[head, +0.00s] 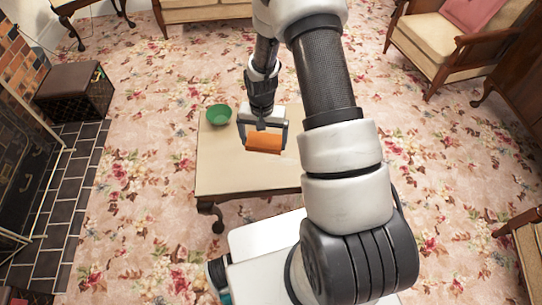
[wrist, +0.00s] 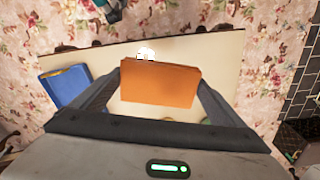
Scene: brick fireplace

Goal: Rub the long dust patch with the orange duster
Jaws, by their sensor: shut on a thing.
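The orange duster (head: 264,143) is an orange block held between the two fingers of my gripper (head: 263,137), which is shut on it. In the head view the duster is over the tan table (head: 235,182); I cannot tell whether it touches the top. In the wrist view the duster (wrist: 160,83) fills the space between the fingers of my gripper (wrist: 160,85) and hides part of the table. I cannot make out the long dust patch in either view.
A green bowl (head: 218,115) stands at the table's far left corner. A blue object (wrist: 66,87) and a small white thing (wrist: 146,54) show on the table in the wrist view. A dark box stool (head: 75,90) and an armchair (head: 440,45) stand apart on floral carpet.

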